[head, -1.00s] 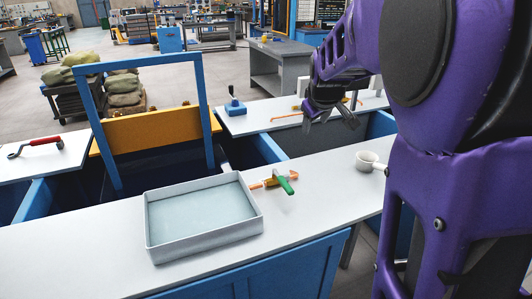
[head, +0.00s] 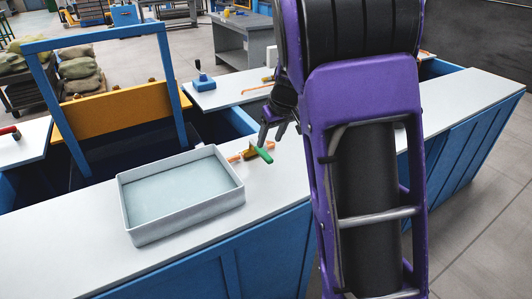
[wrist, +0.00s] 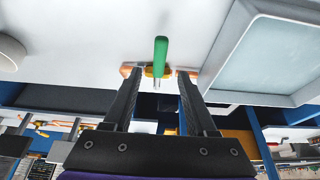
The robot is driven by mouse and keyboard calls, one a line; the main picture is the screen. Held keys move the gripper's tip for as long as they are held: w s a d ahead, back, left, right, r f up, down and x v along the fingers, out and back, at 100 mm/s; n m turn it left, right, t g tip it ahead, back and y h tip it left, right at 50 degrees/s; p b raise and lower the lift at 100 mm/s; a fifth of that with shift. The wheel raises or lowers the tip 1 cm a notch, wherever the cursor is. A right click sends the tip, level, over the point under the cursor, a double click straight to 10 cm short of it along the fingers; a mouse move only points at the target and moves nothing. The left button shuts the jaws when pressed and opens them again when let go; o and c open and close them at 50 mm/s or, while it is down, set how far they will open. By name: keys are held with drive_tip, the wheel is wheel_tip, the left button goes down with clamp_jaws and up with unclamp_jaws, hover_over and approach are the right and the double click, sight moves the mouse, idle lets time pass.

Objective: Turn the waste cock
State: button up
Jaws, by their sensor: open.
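The waste cock has a green handle (head: 264,155) and a brass body with copper pipe ends (head: 247,152). It sits on the white bench top, just right of the grey tray. In the wrist view the green handle (wrist: 161,54) stands out centrally ahead of my fingers, with the brass body (wrist: 155,72) behind it. My gripper (head: 272,135) is open and empty, above and close to the cock in the head view. In the wrist view its two fingers (wrist: 158,105) are spread apart, with the handle lying beyond their tips in the picture. Any contact cannot be told.
A shallow grey tray (head: 182,228) stands on the bench (head: 75,260) left of the cock. A blue upright frame (head: 178,85) rises behind it. A white cup (wrist: 11,52) is at the wrist view's left edge. Bench top beside the cock is clear.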

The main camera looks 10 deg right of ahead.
sight(265, 154)
drive_tip(key=x, duration=0.6)
drive_tip(key=shift+w+f+b, duration=0.15)
drive_tip(key=shift+f+b, duration=0.1)
drive_tip(key=shift+b, duration=0.15)
clamp_jaws()
idle(1.0)
